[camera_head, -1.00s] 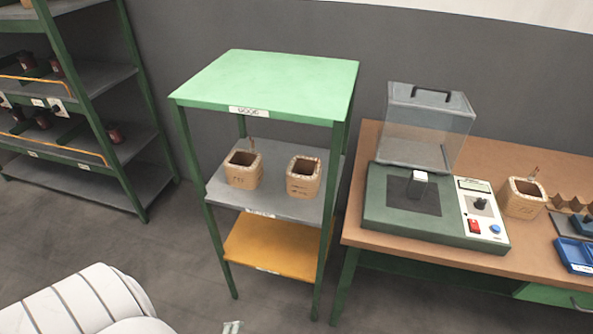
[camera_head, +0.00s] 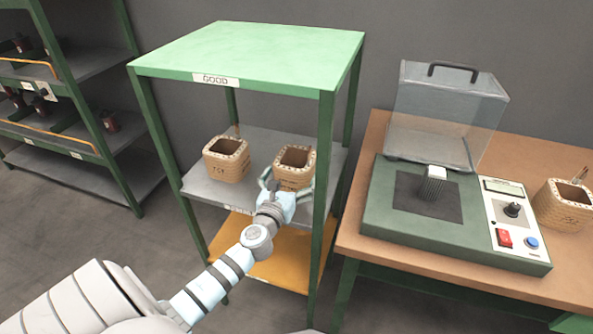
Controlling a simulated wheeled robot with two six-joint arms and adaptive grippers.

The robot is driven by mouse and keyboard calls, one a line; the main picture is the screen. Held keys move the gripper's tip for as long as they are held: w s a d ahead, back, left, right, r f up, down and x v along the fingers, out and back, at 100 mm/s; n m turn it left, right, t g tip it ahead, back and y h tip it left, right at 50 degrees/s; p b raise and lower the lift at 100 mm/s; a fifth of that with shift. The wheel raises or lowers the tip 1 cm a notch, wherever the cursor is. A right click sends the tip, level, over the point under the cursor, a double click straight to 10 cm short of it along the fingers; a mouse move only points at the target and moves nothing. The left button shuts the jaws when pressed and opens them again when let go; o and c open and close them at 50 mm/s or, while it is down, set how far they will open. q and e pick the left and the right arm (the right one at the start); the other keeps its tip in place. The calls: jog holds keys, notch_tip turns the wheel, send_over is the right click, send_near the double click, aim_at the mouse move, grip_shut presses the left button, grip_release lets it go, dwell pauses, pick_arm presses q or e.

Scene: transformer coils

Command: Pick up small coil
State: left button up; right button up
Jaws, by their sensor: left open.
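Two square, hollow tan coils stand upright on the grey middle shelf (camera_head: 207,188) of the green rack. The left coil (camera_head: 227,160) stands clear of my arm. The right coil (camera_head: 293,167) is partly hidden by my left gripper (camera_head: 290,188), whose open fingers are at its front and sides. I cannot tell if the fingers touch it. A third similar coil (camera_head: 566,205) stands on the brown workbench at the right edge. My right gripper is not in view.
The rack has a green top (camera_head: 255,50) labelled GOOD, green posts and a yellow lower shelf (camera_head: 278,258). A tester (camera_head: 450,225) with a raised clear cover (camera_head: 445,115) stands on the bench (camera_head: 372,240). Another shelf unit (camera_head: 85,175) is at the left.

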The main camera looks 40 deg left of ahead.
aim_at(300, 154)
pick_arm(q)
jog(key=x, duration=0.3)
jog(key=b+x, duration=0.1)
jog(key=x, duration=0.1)
jog(key=shift+a, duration=0.3)
jog(key=shift+s+r, duration=0.1)
jog(key=c, duration=1.6)
jog(key=shift+r, duration=0.1)
